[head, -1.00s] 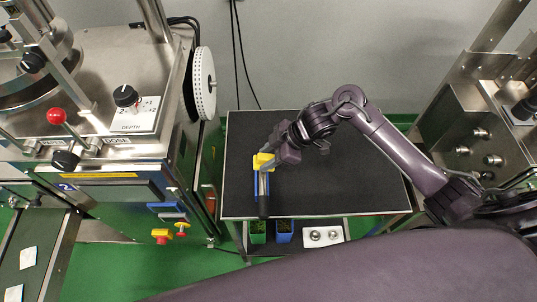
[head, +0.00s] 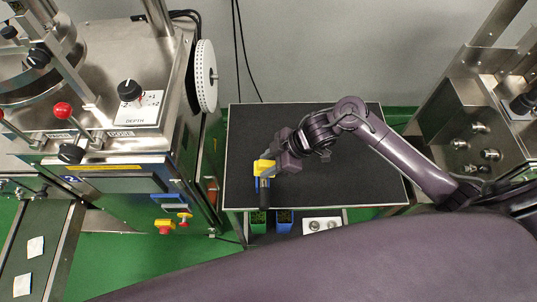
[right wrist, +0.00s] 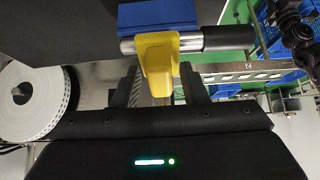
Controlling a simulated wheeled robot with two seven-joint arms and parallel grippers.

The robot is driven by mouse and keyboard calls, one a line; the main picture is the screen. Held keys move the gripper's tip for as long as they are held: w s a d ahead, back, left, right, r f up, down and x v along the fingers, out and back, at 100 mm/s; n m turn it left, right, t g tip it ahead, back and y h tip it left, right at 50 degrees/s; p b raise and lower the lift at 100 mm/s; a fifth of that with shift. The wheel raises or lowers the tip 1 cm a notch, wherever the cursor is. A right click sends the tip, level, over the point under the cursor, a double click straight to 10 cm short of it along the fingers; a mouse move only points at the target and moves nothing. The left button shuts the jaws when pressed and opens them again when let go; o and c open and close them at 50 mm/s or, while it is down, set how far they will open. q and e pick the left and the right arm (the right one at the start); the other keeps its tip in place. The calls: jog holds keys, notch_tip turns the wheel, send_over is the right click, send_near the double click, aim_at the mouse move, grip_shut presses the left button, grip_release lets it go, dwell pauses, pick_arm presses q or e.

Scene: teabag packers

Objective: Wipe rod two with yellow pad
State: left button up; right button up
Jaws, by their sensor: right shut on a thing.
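The yellow pad (head: 264,167) is held in my right gripper (head: 272,165), which is shut on it above the dark table. In the right wrist view the pad (right wrist: 158,62) hangs over a metal rod (right wrist: 127,46) with a black handle (right wrist: 229,37). The pad overlaps the rod close to the handle; it seems to touch it. The handle (head: 264,193) points to the table's front edge in the head view. No number shows on the rod. My left gripper is not in view.
The dark tabletop (head: 350,180) is otherwise clear. Below its front edge are green and blue bins (head: 284,222) and a white plate with round metal parts (head: 322,225). A steel machine (head: 120,90) with knobs stands on the left; another steel unit (head: 470,120) stands on the right.

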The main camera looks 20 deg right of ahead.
jog(key=shift+w+f, duration=0.1)
jog(key=shift+f, duration=0.1)
jog(key=shift+w+d+f+b, duration=0.1)
jog(key=shift+w+d+b, duration=0.15)
jog(key=shift+w, duration=0.6)
jog(key=shift+w+d+f+b, duration=0.1)
jog(key=shift+w+d+b, duration=0.15)
jog(key=shift+w, duration=0.6)
jog(key=shift+d+r+p, duration=0.1)
jog(key=shift+r+p, duration=0.4)
jog(key=shift+p, duration=0.1)
jog(key=r+p, duration=0.2)
jog(key=d+r+p, duration=0.1)
jog(key=r+p, duration=0.2)
jog(key=shift+d, duration=0.1)
